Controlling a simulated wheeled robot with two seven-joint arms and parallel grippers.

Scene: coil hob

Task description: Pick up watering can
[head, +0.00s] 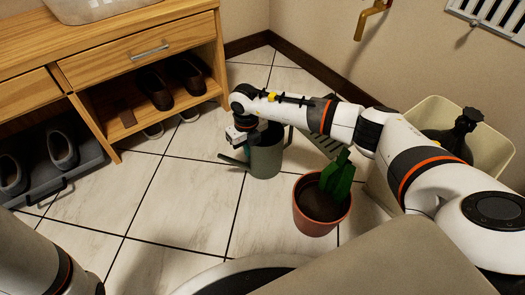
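The watering can (266,160) is grey-green and stands upright on the tiled floor, its thin spout pointing left. My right arm reaches in from the right and bends down at the can. My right gripper (246,146) is at the can's upper left side, above the spout. Its fingers are small and partly hidden against the can, so I cannot tell whether they are open or touch it. The can's rim is partly covered by my arm. Part of my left arm shows at the lower left, but its gripper is out of view.
A terracotta pot (318,215) with a green cactus stands right of the can. A cream bin (487,128) holding a dark bottle (462,135) is at the right. A wooden shoe cabinet (125,48) fills the upper left. Floor left of the can is clear.

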